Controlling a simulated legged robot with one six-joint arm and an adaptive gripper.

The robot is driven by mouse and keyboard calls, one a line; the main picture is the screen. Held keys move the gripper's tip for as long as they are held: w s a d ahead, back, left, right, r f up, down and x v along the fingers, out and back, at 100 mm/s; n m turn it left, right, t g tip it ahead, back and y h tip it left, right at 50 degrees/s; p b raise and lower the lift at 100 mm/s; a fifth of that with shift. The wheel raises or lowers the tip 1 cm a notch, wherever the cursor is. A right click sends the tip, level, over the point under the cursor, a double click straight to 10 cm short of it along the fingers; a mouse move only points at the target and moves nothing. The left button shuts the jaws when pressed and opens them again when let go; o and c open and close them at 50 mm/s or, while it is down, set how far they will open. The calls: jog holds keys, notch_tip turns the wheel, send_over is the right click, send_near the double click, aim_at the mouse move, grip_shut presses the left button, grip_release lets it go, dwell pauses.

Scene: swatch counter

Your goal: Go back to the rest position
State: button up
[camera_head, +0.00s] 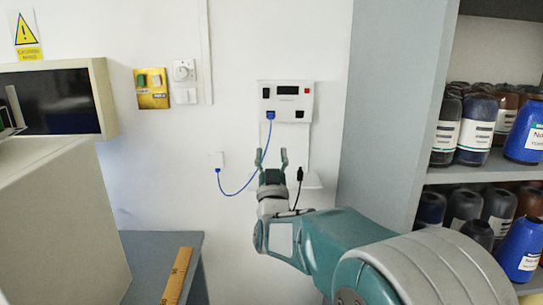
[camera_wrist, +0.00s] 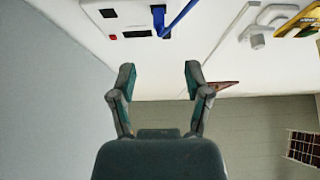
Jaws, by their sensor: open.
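My gripper (camera_head: 271,160) is open and empty, its two fingers pointing up in front of the white wall in the head view. It stands just below a white wall unit (camera_head: 287,101) with a dark display, a red button and a blue plug (camera_head: 270,117) in it. In the wrist view the open fingers (camera_wrist: 159,85) have clear space between them, and the blue plug (camera_wrist: 159,20) shows beyond them. A blue cable (camera_head: 243,190) runs from the plug to a small wall fitting at the left. My teal arm reaches in from the lower right.
A grey shelf unit (camera_head: 391,110) with several dark and blue bottles (camera_head: 477,126) stands at the right. A black plug (camera_head: 300,174) hangs beside my gripper. A yellow switch plate (camera_head: 151,88) is on the wall. A grey counter (camera_head: 145,262) with a wooden strip (camera_head: 177,276) lies at the lower left.

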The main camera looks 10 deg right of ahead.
dwell(0.3)
jog(key=s+f+g+y, duration=0.1)
jog(key=s+f+g, duration=0.5)
jog(key=s, duration=0.5)
jog(key=s+f+n+g+y, duration=0.1)
jog(key=s+f+g, duration=0.5)
jog(key=s, duration=0.6)
jog(key=s+f+n+g+y, duration=0.1)
jog(key=s+f+g, duration=0.4)
jog(key=s, duration=0.6)
jog(key=shift+s+d+f+g+y, duration=0.15)
jog(key=shift+s+f+g+y, duration=0.25)
jog(key=shift+g+y, duration=0.4)
